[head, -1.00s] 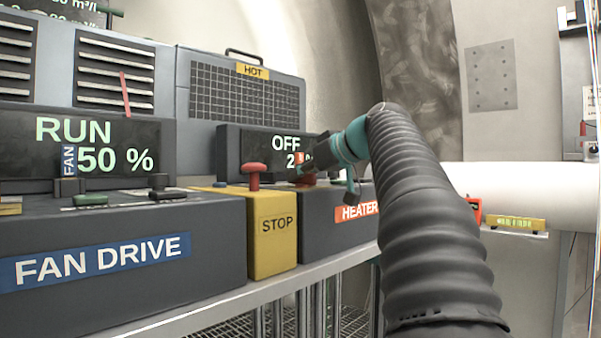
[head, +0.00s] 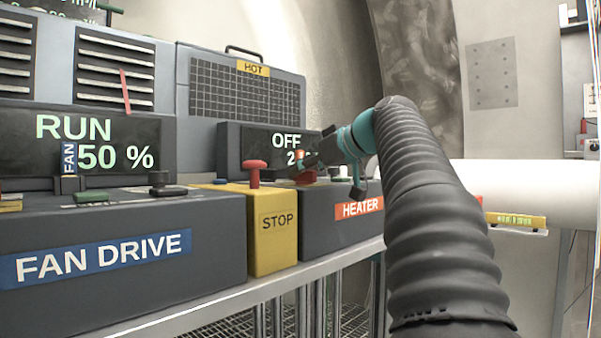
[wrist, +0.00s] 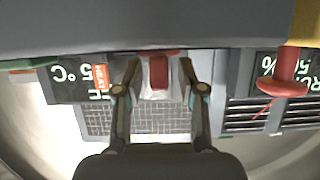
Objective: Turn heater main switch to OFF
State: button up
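The heater box (head: 335,228) carries an orange HEATER label, and the display (head: 262,150) behind it reads OFF, its lower line partly covered by my gripper. My gripper (head: 308,165) is over the top of this box. A red switch handle (wrist: 159,72) on a pale plate shows in the wrist view between my two fingertips, with a gap on each side. My gripper (wrist: 157,86) is open in that view and holds nothing. In the head view only a bit of red (head: 306,177) shows below the gripper. Which way the handle is set is unclear.
A yellow STOP box (head: 272,238) with a red mushroom button (head: 254,170) stands left of the heater box. The fan drive box (head: 110,235) is further left, its display reading RUN 50 %. A grille housing marked HOT (head: 245,98) stands behind.

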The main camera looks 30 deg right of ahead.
jog(key=v, duration=1)
jog(key=shift+s, duration=0.3)
jog(key=shift+d+r, duration=0.1)
